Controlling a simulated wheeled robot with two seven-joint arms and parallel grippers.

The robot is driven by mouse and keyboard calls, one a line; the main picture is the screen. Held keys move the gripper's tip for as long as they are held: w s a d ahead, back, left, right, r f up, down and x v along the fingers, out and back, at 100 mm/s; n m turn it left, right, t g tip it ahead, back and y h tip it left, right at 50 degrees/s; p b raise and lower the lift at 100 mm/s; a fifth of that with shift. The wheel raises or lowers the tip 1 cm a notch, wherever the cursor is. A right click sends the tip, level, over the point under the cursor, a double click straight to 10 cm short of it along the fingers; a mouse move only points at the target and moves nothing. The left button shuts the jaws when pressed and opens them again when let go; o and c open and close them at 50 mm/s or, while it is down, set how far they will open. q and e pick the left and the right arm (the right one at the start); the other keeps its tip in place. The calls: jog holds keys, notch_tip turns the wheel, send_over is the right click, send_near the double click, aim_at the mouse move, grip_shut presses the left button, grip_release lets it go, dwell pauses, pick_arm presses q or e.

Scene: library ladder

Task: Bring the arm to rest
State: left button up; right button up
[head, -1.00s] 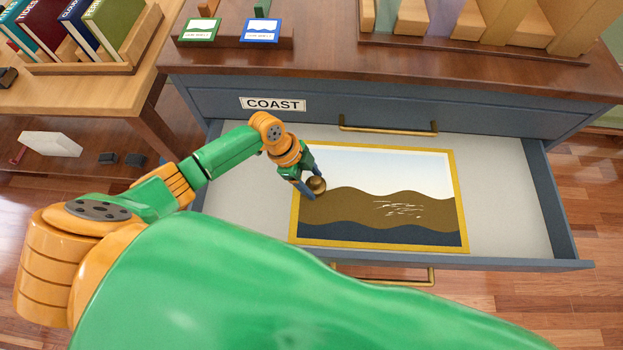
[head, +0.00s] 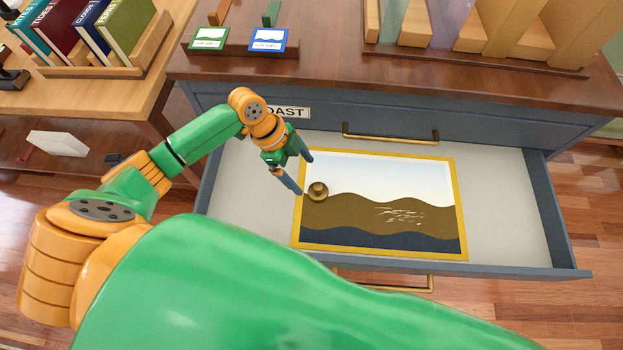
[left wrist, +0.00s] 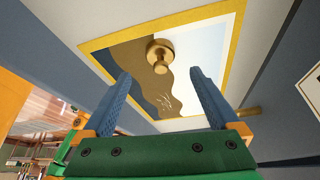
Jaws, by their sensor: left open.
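My left gripper (head: 299,174) is open and empty, raised above the left part of the open drawer. In the left wrist view its two blue fingers (left wrist: 160,88) stand wide apart with nothing between them. A brass knob-shaped weight (head: 318,191) stands on the left part of a yellow-bordered picture (head: 380,247) lying in the drawer. The weight also shows in the left wrist view (left wrist: 160,54), beyond the fingertips and apart from them. My right gripper is not in view.
The open drawer (head: 508,190) belongs to a blue cabinet with a wooden top (head: 330,65). A brass handle (head: 390,134) runs along the drawer front above. Two small picture cards stand on the top. A side table with books (head: 90,30) is at the left.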

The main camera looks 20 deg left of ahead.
pick_arm(q)
jog(key=v, duration=0.4)
